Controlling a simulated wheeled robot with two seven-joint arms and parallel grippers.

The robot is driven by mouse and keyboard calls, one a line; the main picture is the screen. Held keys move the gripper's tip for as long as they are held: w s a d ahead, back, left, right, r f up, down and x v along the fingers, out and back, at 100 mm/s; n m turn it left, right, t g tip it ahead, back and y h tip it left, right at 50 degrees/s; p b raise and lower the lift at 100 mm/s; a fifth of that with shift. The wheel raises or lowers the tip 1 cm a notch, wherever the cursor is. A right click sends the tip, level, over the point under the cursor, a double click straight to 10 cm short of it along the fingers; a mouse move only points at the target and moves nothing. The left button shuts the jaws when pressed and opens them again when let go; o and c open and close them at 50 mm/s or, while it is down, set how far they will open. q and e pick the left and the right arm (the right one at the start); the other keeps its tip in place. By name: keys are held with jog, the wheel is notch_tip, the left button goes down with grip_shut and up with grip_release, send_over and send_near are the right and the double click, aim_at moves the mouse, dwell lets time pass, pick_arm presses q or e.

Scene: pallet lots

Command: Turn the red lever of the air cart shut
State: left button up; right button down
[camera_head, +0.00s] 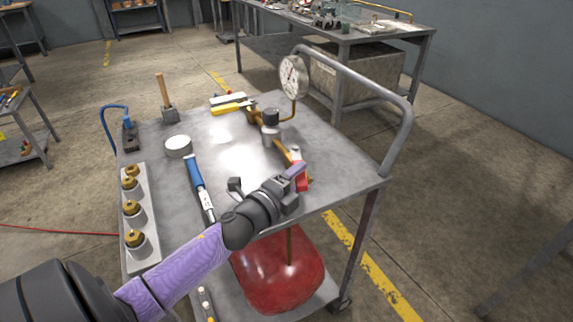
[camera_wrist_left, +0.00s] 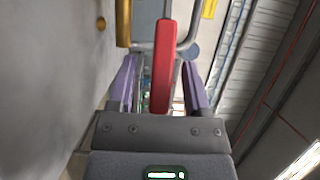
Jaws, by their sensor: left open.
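The air cart (camera_head: 235,150) is a grey metal cart with a brass pipe fitting and a round gauge (camera_head: 293,76) near its right side. The red lever (camera_head: 302,180) shows at the front end of the brass pipe. In the left wrist view the red lever (camera_wrist_left: 162,65) runs lengthwise between the fingers, with brass pipe (camera_wrist_left: 123,22) to its left. My left gripper (camera_head: 297,171) is at the lever; it also shows in the left wrist view (camera_wrist_left: 162,85). Its purple fingers are open, one on each side of the lever, with visible gaps. My right gripper is not in view.
On the cart top lie a blue-handled tool (camera_head: 196,175), a white round tin (camera_head: 178,146), a mallet (camera_head: 168,105) and a block with several brass fittings (camera_head: 142,222). The cart's tubular handle (camera_head: 392,130) rises at right. A red tank (camera_head: 280,270) sits below.

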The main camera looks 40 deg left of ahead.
pick_arm(q)
jog(key=s+p, duration=0.1)
jog(key=s, duration=0.7)
jog(key=shift+s, duration=0.1)
jog(key=shift+s+p, duration=0.3)
jog(key=shift+s, duration=0.1)
